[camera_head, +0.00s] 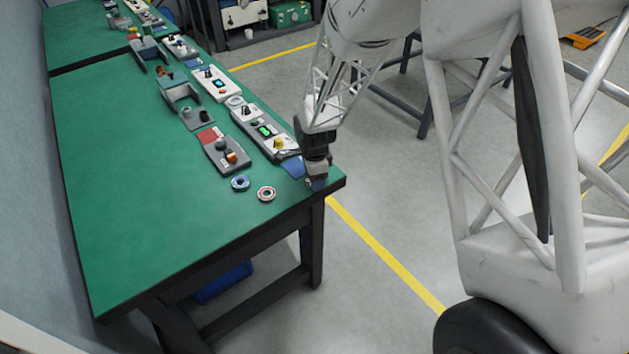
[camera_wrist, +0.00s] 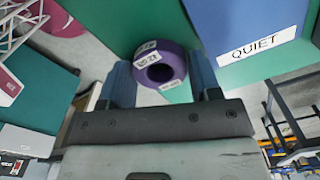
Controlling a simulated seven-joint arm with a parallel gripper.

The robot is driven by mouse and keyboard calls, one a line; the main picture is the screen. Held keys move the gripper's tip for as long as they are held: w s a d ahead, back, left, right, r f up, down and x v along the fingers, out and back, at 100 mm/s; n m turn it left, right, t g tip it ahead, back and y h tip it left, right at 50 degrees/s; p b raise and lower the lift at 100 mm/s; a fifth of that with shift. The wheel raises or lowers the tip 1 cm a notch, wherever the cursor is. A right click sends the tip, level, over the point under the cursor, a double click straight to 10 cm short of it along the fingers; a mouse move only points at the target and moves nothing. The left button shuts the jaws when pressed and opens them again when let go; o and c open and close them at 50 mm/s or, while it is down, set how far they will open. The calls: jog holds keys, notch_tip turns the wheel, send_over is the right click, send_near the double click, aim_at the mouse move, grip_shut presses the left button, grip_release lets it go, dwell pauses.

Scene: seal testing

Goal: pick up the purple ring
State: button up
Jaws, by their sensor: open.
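The purple ring (camera_wrist: 158,66), with small white labels, shows in the wrist view on the green table top (camera_wrist: 150,22). My gripper (camera_wrist: 160,62) is open, with one blue fingertip on each side of the ring in that view. I cannot tell whether the fingers touch it. In the head view my gripper (camera_head: 317,181) points down at the near right corner of the green table (camera_head: 150,190). The ring cannot be made out there, at or behind my fingers.
A blue panel (camera_wrist: 240,25) marked "QUIET" lies close to the ring. A grey device (camera_head: 224,151) and other test units stand behind. The table's left part is clear.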

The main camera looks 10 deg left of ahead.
jog(key=shift+c, duration=0.4)
jog(key=c, duration=0.6)
jog(key=shift+r, duration=0.15)
jog(key=shift+r, duration=0.8)
jog(key=shift+s+r, duration=0.15)
jog(key=shift+r, duration=0.75)
jog(key=s+d, duration=0.3)
jog(key=s, duration=0.4)
jog(key=s+d+r, duration=0.1)
jog(key=s+d, duration=0.2)
jog(key=s, duration=0.4)
jog(key=shift+s+d+r, duration=0.15)
jog(key=shift+s+d, duration=0.05)
jog(key=shift+w, duration=0.1)
